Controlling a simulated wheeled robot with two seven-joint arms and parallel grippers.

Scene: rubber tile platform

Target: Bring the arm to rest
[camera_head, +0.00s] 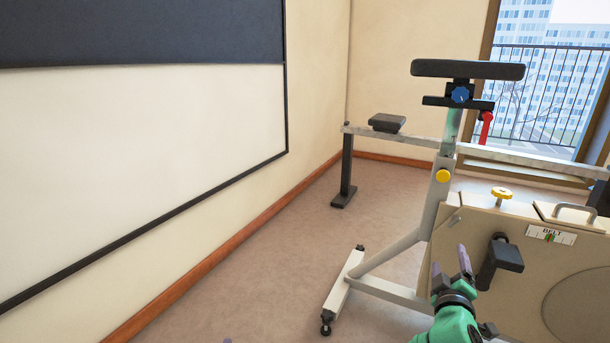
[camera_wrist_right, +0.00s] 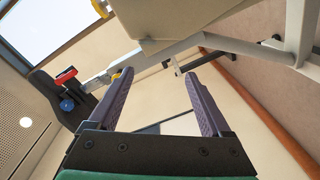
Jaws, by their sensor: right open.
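My right arm, green, comes in at the bottom right of the head view. Its gripper (camera_head: 449,256) points up with its two purple-grey fingers apart and nothing between them. It is in front of the beige flywheel housing of an exercise machine (camera_head: 470,240), near the black pedal. In the right wrist view the same gripper (camera_wrist_right: 157,74) shows both fingers spread, with an empty gap. A tiny purplish tip at the bottom edge of the head view may be my left gripper (camera_head: 228,341); the rest of it is out of frame.
The exercise machine has a black seat (camera_head: 467,70), a pedal (camera_head: 501,261) and a white foot bar (camera_head: 345,285). A whiteboard (camera_head: 150,140) hangs on the left wall. A balcony window (camera_head: 550,80) is at the back right. The floor (camera_head: 260,270) left of the machine is clear.

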